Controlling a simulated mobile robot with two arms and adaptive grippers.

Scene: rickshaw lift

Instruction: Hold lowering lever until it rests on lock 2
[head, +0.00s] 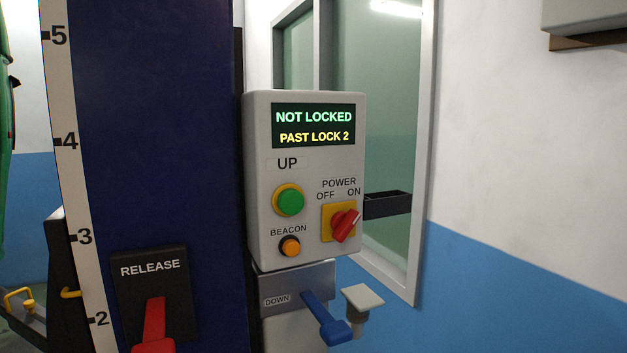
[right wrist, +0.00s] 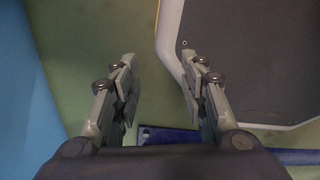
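The blue lowering lever (head: 325,320) sticks out from the grey plate marked DOWN (head: 297,290), below the control box, and angles down to the right. The display (head: 314,126) on the box reads NOT LOCKED and PAST LOCK 2. The red release lever (head: 154,325) hangs from a black RELEASE plate on the dark blue column. My right gripper (right wrist: 160,72) shows in the right wrist view with its fingers apart and nothing between them. Neither gripper shows in the head view, so its distance to the lever cannot be told.
The control box (head: 305,215) carries a green UP button (head: 289,200), an orange BEACON button (head: 290,246) and a red POWER switch (head: 345,225) pointing toward ON. A pale square-topped piece (head: 361,298) is beside the lever. A dark blue strip (right wrist: 180,136) lies below the right gripper.

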